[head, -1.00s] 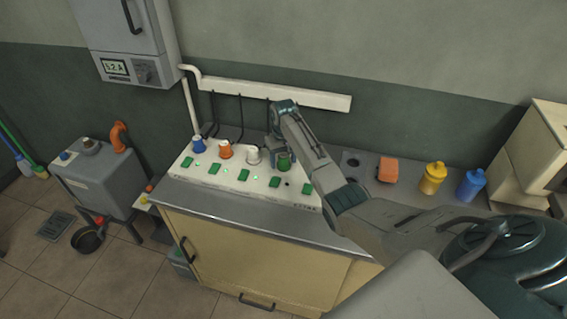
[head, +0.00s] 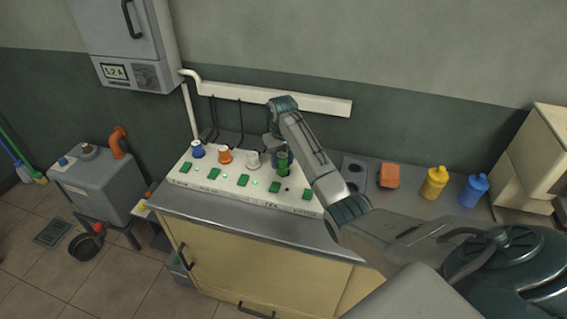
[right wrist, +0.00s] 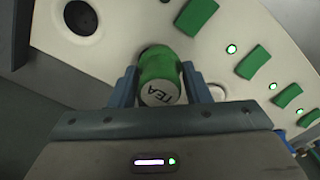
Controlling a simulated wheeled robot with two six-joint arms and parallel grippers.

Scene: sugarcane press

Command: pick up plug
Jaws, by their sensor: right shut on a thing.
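A green plug (head: 283,169) marked TEA stands at the right end of the row on the cream socket panel (head: 237,187). My right gripper (head: 281,155) is over it from above, shut on it. My left gripper is out of view.
Green switches (head: 243,181) and lit green lamps line the panel front. Black cords hang from the wall trunking (head: 275,96) behind. An orange block (head: 389,176), a yellow bottle (head: 434,183) and a blue bottle (head: 473,190) stand to the right on the grey counter.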

